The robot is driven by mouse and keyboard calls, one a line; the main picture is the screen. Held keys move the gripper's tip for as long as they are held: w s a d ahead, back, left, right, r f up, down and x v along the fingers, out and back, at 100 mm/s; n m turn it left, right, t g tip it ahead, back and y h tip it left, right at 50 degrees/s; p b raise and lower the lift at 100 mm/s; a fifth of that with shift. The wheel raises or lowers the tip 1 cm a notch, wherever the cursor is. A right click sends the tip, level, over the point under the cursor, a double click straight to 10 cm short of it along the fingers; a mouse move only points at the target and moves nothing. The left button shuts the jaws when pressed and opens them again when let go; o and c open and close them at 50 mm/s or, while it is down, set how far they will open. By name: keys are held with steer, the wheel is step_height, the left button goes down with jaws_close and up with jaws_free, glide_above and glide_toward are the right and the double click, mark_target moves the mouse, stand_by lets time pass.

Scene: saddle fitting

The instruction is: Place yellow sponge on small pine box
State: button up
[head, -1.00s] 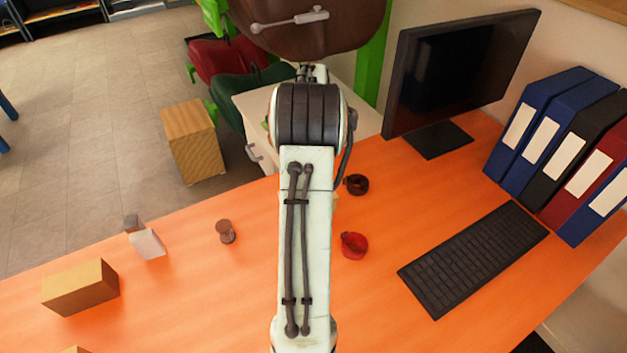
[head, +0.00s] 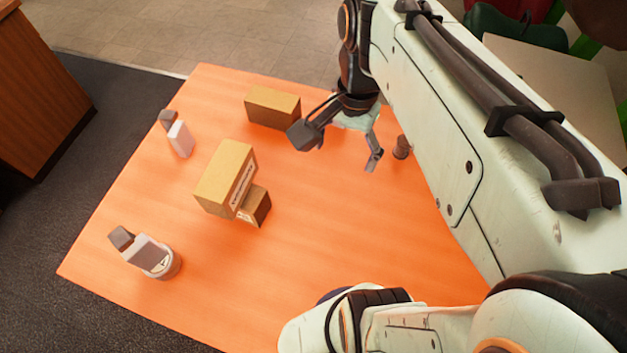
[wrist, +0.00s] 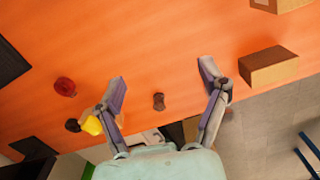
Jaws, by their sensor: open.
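A yellow thing (wrist: 93,125), which looks like the sponge, shows at the left in the wrist view, beside my left finger and partly hidden by it. It is not visible in the head view. A plain light-brown box (head: 272,107), which looks like the small pine box, sits at the table's far edge; it also shows at the right in the wrist view (wrist: 268,66). My gripper (head: 340,148) is open and empty above the table, just right of that box in the head view. In the wrist view its fingers (wrist: 162,78) are spread wide.
Two stacked-looking labelled cartons (head: 224,178) stand mid-table. A small brown round object (head: 401,147) is right of my gripper. White-and-grey items (head: 180,138) stand at the left. A red ring (wrist: 65,87) and black ring (wrist: 73,125) lie near the yellow thing. The front table is clear.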

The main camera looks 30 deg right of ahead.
steer(key=s+a+f+n, duration=0.2)
steer(key=s+a+n, duration=0.6)
steer(key=n, duration=0.4)
steer(key=shift+s+a+f, duration=0.25)
steer(key=shift+a+f, duration=0.15)
steer(key=shift+a, duration=0.15)
